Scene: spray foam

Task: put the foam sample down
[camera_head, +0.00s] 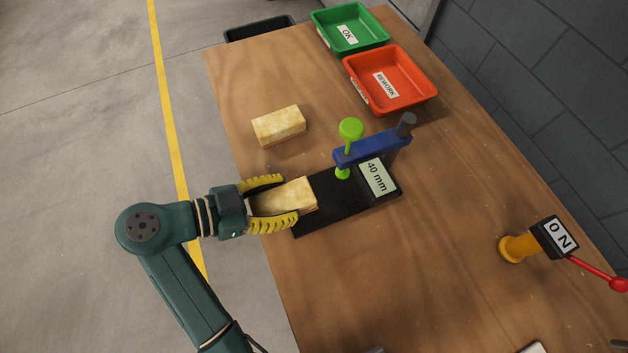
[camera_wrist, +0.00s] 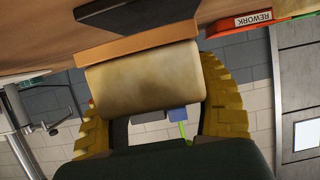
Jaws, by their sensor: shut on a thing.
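A cream-yellow foam sample (camera_head: 287,196) is between the two yellow ribbed fingers of my gripper (camera_head: 267,202), which is shut on it. In the head view the sample is over the near-left end of a black measuring base (camera_head: 338,204). Whether it touches the base cannot be told. In the wrist view the foam sample (camera_wrist: 146,77) fills the middle, held between the fingers of my gripper (camera_wrist: 150,115). The base carries a blue arm (camera_head: 370,146), a green plunger (camera_head: 350,130) and a display reading 40 mm (camera_head: 378,178).
A second foam block (camera_head: 279,125) lies on the wooden table (camera_head: 440,210) behind the gripper. A green OK tray (camera_head: 372,34) and a red REWORK tray (camera_head: 415,88) stand at the back. A yellow post with a label and red lever (camera_head: 555,238) stands at the right.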

